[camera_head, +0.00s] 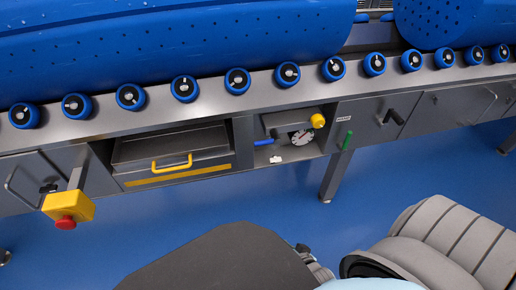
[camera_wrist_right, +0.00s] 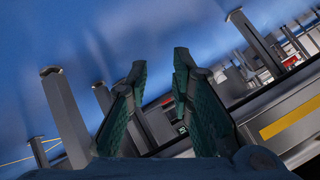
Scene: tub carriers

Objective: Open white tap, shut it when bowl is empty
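A small white piece (camera_head: 275,159) sits low in an open recess under the steel rail in the head view; it is the only white fitting I see there. It is too small to tell whether it is open or shut. No vessel is clearly recognisable as the bowl; large blue perforated tubs (camera_head: 180,45) stand above the rail, their insides out of sight. My right gripper (camera_wrist_right: 160,65) shows in the right wrist view, its two dark green fingers apart with nothing between them. It is apart from the white piece. My left gripper is in neither view.
The recess also holds a blue lever (camera_head: 264,142), a dial gauge (camera_head: 302,137) and a yellow knob (camera_head: 318,121). A red-button yellow box (camera_head: 80,207) juts out.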

